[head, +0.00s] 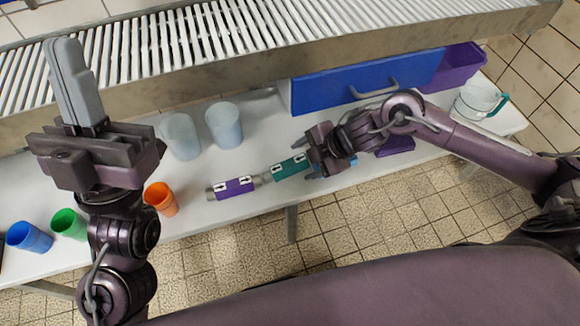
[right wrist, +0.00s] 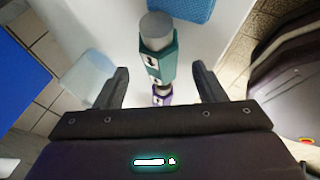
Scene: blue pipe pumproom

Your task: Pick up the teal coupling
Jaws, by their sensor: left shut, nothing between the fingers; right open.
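The teal coupling (head: 290,167) lies on the white table in the head view, with grey metal ends and a white arrow label. It also shows in the right wrist view (right wrist: 160,62), centred in the picture between my fingers. A purple coupling (head: 234,188) lies end to end with it on the left; whether they touch I cannot tell. My right gripper (head: 313,152) is open at the teal coupling's right end, which it partly hides in the head view. The fingers do not grip it. My left gripper (head: 68,70) is shut and empty, raised at the left, far from the couplings.
Two translucent cups (head: 224,125) stand behind the couplings. A blue drawer unit (head: 350,85), a purple bin (head: 455,66) and a glass jug (head: 477,103) are at the right. A slatted rack (head: 190,45) spans the back.

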